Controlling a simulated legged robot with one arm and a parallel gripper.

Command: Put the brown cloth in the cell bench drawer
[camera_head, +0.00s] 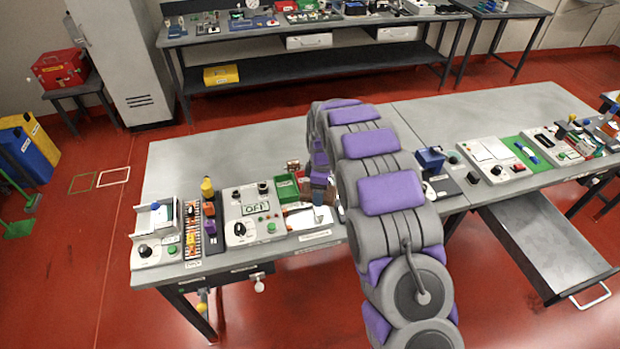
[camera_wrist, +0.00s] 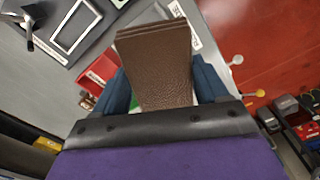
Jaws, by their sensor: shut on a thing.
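The brown cloth (camera_wrist: 158,68) is a folded, textured brown piece between the blue fingers of my gripper (camera_wrist: 163,85) in the wrist view. My gripper is shut on it. In the head view my gripper (camera_head: 320,188) is over the middle of the bench, by the front panels, and the cloth is mostly hidden there by the gripper and arm. The cell bench drawer (camera_head: 548,240) is a grey metal drawer pulled out from the bench front at the right. Its visible floor looks empty, and its handle (camera_head: 591,297) faces the front.
The bench (camera_head: 470,115) carries a control box (camera_head: 252,214), a green box (camera_head: 285,188), a blue device (camera_head: 431,158) and a panel (camera_head: 490,158) near the drawer. Much of the rear bench top is clear. My arm hides part of the middle.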

